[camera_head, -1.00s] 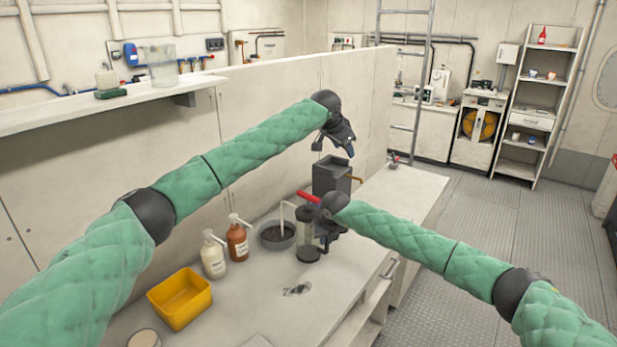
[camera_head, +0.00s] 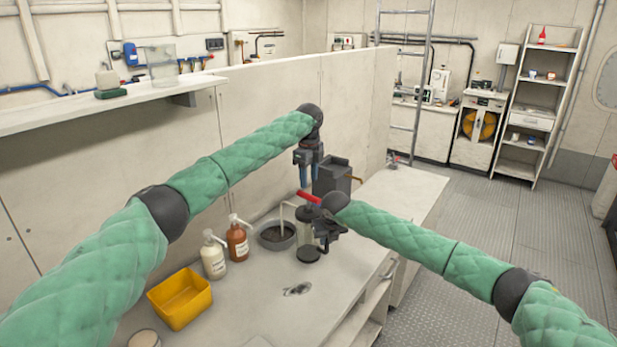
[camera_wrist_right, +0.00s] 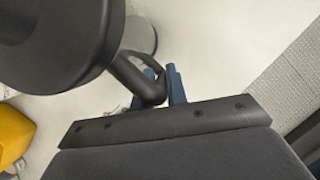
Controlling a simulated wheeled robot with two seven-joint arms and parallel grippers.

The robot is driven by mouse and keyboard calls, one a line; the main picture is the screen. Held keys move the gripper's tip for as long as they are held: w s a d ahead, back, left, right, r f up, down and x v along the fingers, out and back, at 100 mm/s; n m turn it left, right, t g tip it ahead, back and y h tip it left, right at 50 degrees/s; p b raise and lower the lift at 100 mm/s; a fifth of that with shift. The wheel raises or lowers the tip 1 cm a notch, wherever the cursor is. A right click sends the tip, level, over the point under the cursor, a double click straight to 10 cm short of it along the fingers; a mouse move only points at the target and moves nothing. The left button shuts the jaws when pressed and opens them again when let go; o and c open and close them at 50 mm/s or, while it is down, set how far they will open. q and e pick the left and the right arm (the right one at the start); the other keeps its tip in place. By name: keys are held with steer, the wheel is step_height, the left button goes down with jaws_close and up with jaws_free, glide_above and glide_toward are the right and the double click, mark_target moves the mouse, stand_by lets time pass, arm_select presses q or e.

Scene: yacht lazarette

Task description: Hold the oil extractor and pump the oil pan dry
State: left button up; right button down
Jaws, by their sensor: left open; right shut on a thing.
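The oil extractor (camera_head: 307,240) is a dark upright cylinder on the bench with a red pump handle (camera_head: 309,197) at its top. A pale hose runs from it into the round grey oil pan (camera_head: 277,247), which holds dark oil and stands just left of it. My right gripper (camera_head: 325,243) is at the extractor's right side. In the right wrist view its blue fingers (camera_wrist_right: 163,84) are shut on the extractor's black side grip, beside the black body (camera_wrist_right: 55,40). My left gripper (camera_head: 309,183) is open and empty, pointing down just above the red handle. Whether it touches the handle is unclear.
A white bottle (camera_head: 213,258) and a brown bottle (camera_head: 237,242) with pumps stand left of the pan. A yellow bin (camera_head: 180,299) is nearer. A dark grey box (camera_head: 332,175) stands behind the extractor. A small dark item (camera_head: 297,289) lies on the front bench.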

mark_target(308, 197)
arm_select(q)
steer(key=shift+a+f+m, duration=0.1)
steer(key=shift+m, duration=0.8)
steer(key=shift+f, duration=3.9)
steer(key=shift+r, duration=0.1)
jaws_close()
